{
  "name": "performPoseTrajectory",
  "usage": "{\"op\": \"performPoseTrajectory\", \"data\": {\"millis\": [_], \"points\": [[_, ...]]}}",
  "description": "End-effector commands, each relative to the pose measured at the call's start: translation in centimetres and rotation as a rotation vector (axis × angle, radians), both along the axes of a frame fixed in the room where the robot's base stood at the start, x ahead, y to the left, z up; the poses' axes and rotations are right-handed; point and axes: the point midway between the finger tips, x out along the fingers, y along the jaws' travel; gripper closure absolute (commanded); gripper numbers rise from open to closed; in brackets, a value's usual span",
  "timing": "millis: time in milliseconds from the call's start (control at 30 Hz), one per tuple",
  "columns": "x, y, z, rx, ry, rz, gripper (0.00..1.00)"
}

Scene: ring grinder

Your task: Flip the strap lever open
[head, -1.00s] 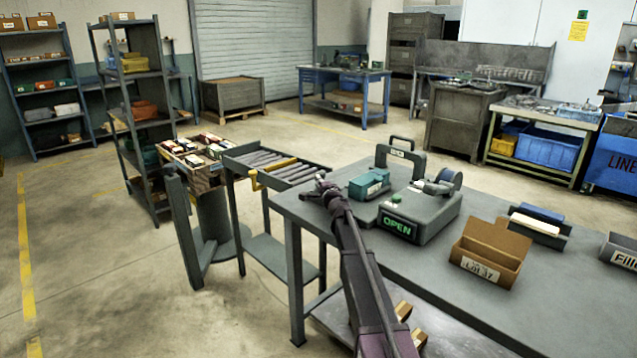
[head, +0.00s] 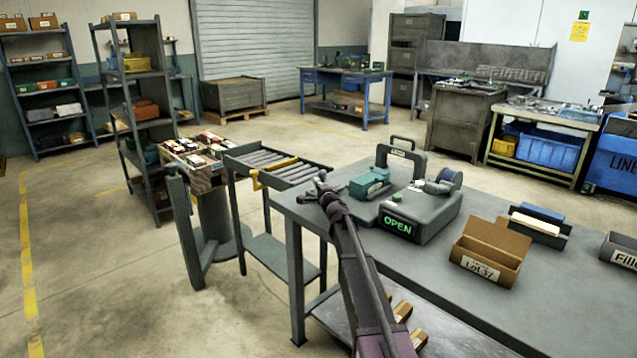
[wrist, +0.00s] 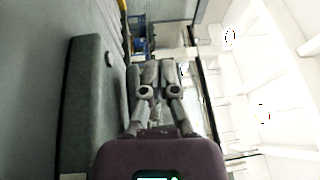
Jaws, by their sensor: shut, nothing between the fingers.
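My gripper (head: 321,186) is at the left end of the grey workbench (head: 470,272), left of a small teal box, in the head view. In the wrist view the fingers of my gripper (wrist: 155,72) are close together and hold nothing. I cannot pick out the strap lever with certainty in either view. My arm hides part of the bench's left end.
A grey device (head: 432,215) with a lit OPEN sign stands beside the teal box (head: 369,185). A brown bin (head: 487,258) is to its right. A roller stand (head: 282,170) with a yellow piece adjoins the bench's left end. Open floor lies further left.

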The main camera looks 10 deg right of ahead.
Motion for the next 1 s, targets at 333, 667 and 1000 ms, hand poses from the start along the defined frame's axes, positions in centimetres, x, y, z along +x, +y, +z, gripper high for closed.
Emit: {"op": "performPoseTrajectory", "data": {"millis": [333,667,1000], "points": [[-5.0,3.1,-0.7,-0.001,0.0,0.0,1.0],[-8.6,5.4,-1.2,-0.001,0.0,-0.002,1.0],[-9.3,5.9,-1.2,-0.001,0.0,-0.003,1.0]]}}
